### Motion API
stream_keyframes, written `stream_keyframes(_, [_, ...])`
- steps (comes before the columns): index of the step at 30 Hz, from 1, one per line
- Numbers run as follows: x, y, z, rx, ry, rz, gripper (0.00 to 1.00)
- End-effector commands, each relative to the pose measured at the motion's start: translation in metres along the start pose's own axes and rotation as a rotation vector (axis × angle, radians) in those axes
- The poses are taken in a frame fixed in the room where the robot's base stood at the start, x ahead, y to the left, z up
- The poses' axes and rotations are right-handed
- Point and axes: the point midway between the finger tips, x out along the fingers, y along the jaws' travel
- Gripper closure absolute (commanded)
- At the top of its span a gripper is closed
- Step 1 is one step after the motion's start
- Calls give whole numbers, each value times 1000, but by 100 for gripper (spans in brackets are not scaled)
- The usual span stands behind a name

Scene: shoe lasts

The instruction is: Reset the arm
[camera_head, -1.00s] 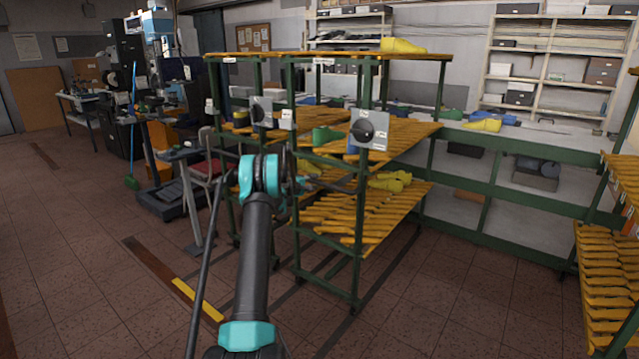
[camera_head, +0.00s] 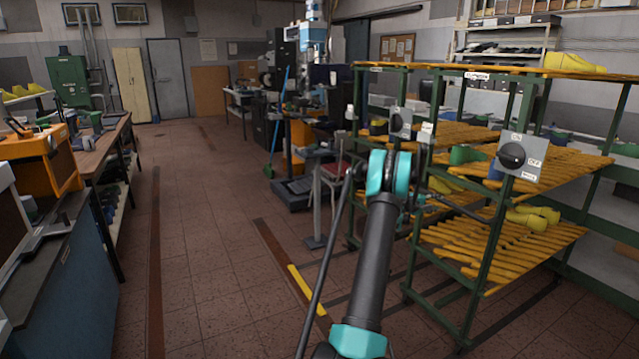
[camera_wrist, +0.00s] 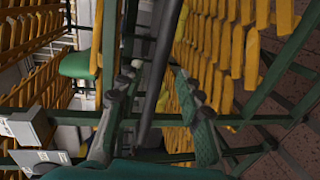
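My arm reaches up and forward in the head view, in front of a green-framed rack (camera_head: 484,262). Its end is partly hidden behind the teal joint, close to the rack in the picture. In the wrist view my gripper (camera_wrist: 155,85) has its two fingers apart, with no object visibly clamped. A dark bar (camera_wrist: 158,70) passes between the fingers in the picture; I cannot tell how far off it is. A green shoe last (camera_wrist: 80,65) is left of the fingers. Yellow rack slats (camera_wrist: 220,50) fill much of the view around them.
The rack carries grey switch boxes (camera_head: 520,158) and yellow shoe lasts (camera_head: 572,63). A workbench with an orange machine (camera_head: 42,160) stands at the left. The tiled floor aisle (camera_head: 195,225) between bench and rack is clear. A stool and machines (camera_head: 300,130) stand farther back.

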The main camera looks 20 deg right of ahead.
Motion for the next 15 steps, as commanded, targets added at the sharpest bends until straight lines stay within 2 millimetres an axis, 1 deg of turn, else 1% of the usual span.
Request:
stream_keyframes(3, [-2,0,-1,2,1,-2,64])
stream_keyframes(5, [-8,2,-3,9,6,-9,64])
stream_keyframes(8, [-32,6,-12,37,22,-39,64])
stream_keyframes(11, [-74,11,-22,83,48,-94,64])
stream_keyframes(12, [-94,13,-26,104,59,-121,64])
stream_keyframes(14, [-124,14,-30,135,77,-164,64])
stream_keyframes(15, [-145,14,-32,155,87,-193,64])
